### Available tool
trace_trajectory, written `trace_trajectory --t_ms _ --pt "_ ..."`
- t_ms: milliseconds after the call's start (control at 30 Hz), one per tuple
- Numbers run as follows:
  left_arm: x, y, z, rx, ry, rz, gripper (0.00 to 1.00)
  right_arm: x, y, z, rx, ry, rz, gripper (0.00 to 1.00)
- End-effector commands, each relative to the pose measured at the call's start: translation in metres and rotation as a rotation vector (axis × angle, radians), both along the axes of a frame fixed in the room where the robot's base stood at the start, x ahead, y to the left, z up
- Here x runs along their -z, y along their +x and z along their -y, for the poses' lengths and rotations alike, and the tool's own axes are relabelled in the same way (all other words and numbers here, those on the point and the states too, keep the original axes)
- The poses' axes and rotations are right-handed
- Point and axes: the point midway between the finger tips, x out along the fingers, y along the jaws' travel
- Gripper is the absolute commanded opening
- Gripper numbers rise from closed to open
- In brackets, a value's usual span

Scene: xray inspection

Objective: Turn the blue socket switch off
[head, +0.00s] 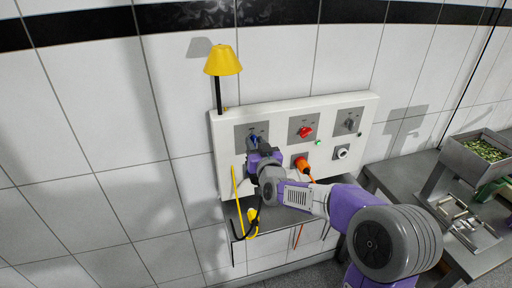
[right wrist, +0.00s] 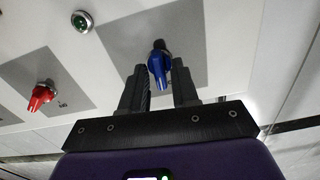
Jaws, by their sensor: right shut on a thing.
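The blue socket switch (head: 254,139) sits on a grey plate at the left of the white wall panel (head: 283,118). In the right wrist view the blue switch (right wrist: 158,66) stands between the two dark fingers, its handle lying nearly along the picture's vertical. My right gripper (head: 255,147) is shut on the blue switch, and it also shows in the right wrist view (right wrist: 160,82). The gripper and wrist hide what is below the switch in the head view. My left gripper is not in view.
A red switch (head: 305,132) and a black switch (head: 349,124) are further right on the panel. An orange plug (head: 302,165) with a cable is below the red one. A yellow lamp (head: 222,62) rises at the panel's left. A metal bin (head: 478,160) stands at right.

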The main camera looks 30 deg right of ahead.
Motion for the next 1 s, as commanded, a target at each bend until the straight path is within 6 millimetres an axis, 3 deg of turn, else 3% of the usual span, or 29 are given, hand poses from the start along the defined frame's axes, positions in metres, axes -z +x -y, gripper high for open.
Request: trace_trajectory --t_ms 733,767,800,1000 --pt "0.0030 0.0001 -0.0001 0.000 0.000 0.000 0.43 -0.0007 0.0001 -0.0001 0.000 -0.093 -0.021 0.00" --pt "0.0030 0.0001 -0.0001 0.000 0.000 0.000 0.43 -0.0007 0.0001 -0.0001 0.000 -0.093 -0.021 0.31" --pt "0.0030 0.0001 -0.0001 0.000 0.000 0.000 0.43 -0.0007 0.0001 -0.0001 0.000 -0.093 -0.021 0.37" --pt "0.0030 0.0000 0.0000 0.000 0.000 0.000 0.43 -0.0004 0.0001 -0.0001 0.000 -0.092 -0.021 0.38"
